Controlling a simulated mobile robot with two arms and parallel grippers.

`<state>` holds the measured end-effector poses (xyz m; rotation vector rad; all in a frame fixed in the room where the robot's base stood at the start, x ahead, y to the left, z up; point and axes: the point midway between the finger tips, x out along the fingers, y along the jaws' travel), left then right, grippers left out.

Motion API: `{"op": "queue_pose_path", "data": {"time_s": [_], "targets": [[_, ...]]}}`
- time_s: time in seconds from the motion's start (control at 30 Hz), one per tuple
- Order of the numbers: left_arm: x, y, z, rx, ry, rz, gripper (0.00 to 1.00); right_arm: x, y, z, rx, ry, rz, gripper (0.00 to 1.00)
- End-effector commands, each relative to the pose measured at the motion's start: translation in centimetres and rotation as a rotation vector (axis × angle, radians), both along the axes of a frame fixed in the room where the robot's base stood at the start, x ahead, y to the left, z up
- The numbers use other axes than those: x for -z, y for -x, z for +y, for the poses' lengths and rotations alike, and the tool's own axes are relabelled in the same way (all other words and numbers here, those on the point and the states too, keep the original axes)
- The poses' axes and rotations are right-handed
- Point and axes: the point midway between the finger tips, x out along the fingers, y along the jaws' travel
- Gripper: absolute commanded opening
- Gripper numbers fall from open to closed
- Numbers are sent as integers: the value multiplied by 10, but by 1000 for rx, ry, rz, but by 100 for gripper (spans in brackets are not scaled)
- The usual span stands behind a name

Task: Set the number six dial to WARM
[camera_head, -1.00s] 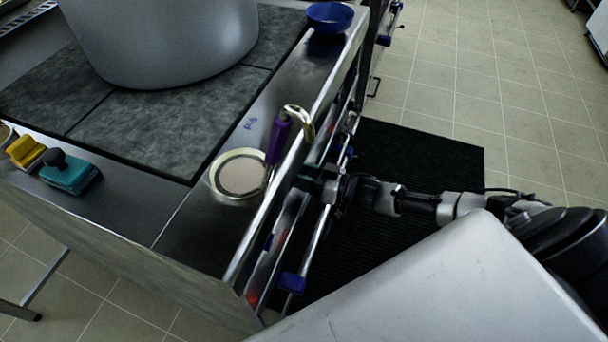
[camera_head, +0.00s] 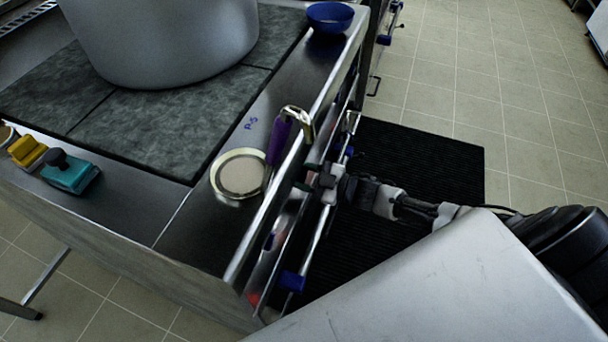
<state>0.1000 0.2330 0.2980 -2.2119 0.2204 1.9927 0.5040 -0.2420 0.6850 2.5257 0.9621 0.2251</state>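The stove's front panel (camera_head: 262,268) is seen steeply from above, behind a steel rail (camera_head: 318,232). A red part (camera_head: 253,298) and a small blue part show low on the panel. No numbers or WARM mark can be read, so I cannot tell which dial is number six. My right gripper (camera_head: 307,184) reaches in from the right, at the rail and close to the panel. Its fingertips are small, dark and partly hidden by the rail and counter edge. I cannot tell whether it touches a dial. My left gripper is out of view.
A large grey stockpot (camera_head: 165,45) stands on the dark cooktop (camera_head: 150,130). A ladle with purple handle (camera_head: 278,142) rests by a round pale dish (camera_head: 240,174) and overhangs the front edge. A blue bowl (camera_head: 330,17) sits at the far corner. A black mat (camera_head: 430,165) covers the floor.

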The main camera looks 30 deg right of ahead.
Motion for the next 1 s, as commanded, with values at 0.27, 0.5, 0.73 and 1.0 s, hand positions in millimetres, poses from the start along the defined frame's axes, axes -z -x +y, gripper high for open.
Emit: {"op": "queue_pose_path", "data": {"time_s": [0.27,0.5,0.73,1.0], "targets": [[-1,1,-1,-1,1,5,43,0,0,0,0,86,-76,20],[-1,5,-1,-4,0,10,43,0,0,0,0,113,-99,20],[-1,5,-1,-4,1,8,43,0,0,0,0,114,-100,20],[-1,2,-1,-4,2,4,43,0,0,0,0,114,-99,63]]}}
